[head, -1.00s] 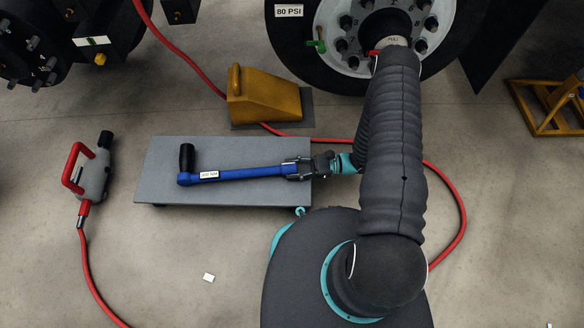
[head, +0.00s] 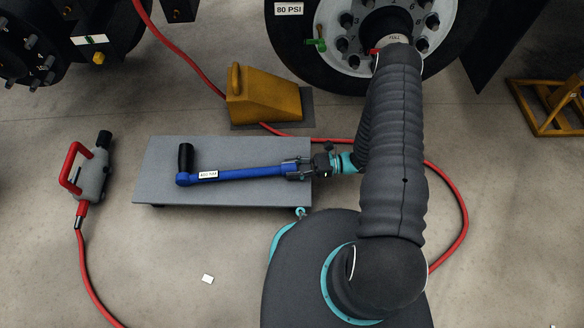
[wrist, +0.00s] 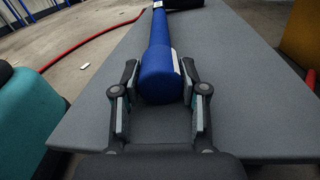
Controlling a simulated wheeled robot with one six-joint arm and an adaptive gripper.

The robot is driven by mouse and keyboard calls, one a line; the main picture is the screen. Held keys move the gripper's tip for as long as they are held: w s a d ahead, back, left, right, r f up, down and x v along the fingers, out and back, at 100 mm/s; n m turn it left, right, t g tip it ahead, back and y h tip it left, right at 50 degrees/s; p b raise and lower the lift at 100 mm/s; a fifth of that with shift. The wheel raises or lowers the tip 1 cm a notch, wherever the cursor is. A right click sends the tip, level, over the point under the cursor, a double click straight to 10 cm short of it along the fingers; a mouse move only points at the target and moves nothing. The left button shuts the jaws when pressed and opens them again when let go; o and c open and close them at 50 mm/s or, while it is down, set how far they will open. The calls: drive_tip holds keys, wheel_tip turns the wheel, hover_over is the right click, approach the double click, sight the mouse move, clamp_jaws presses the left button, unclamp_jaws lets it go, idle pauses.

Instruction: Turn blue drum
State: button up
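The only blue thing on the board is a long blue wrench-like bar (head: 245,173) with a white label and an upright black grip at its left end. I see no separate drum; the bar's thick rounded near end (wrist: 163,85) may be the blue drum. My gripper (head: 293,169) is at the bar's right end. In the wrist view my gripper (wrist: 160,88) has one finger on each side of the blue end. The fingers look open, with a gap at least on the left side; contact on the right is hard to tell.
The bar lies on a low grey board (head: 222,147). A yellow chock (head: 265,99) stands behind it, by a large wheel (head: 350,62). A red hose (head: 455,195) curves around the right. A grey and red tool (head: 92,173) lies left on open floor.

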drive_tip(key=shift+o, duration=0.9)
drive_tip(key=d, duration=1.2)
drive_tip(key=shift+w, duration=0.25)
